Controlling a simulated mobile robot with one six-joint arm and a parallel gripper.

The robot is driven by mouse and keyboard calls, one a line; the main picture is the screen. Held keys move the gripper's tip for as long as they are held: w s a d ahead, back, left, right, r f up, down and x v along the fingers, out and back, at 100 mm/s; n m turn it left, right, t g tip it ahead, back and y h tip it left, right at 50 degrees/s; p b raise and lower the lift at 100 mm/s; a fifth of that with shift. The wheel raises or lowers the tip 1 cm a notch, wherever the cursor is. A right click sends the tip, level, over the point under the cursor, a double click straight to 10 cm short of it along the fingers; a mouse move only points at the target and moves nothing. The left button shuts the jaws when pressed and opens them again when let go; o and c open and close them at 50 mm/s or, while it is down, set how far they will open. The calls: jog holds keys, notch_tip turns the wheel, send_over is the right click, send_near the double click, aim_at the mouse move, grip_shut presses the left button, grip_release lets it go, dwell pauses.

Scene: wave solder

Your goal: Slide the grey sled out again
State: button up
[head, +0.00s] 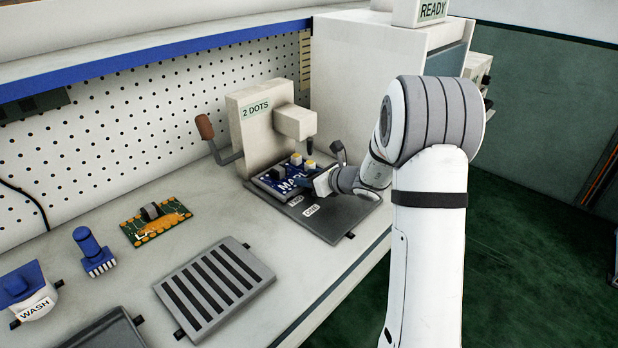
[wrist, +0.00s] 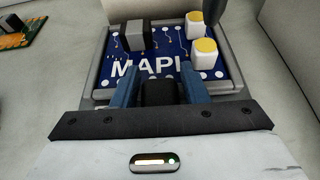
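The grey sled (wrist: 101,77) carries a blue board (wrist: 165,62) lettered "MAPL", partly hidden, with a dark grey block and two white parts with yellow tops. In the head view the board (head: 268,186) lies under the head of the "2 DOTS" machine (head: 262,125). My gripper (head: 318,184) is at the sled's front side. In the wrist view its blue fingers (wrist: 160,82) stand on either side of a black handle (wrist: 160,93). I cannot tell whether they press on it.
A dark grey base plate (head: 345,212) with two small labels lies in front of the machine. A brown-knobbed lever (head: 205,127) sticks out at its left. A slotted grey rack (head: 215,288), a green board (head: 156,222) and a blue brush (head: 92,250) lie to the left.

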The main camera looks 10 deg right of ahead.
jog(key=shift+c, duration=0.3)
grip_shut()
jog(key=shift+s, duration=0.15)
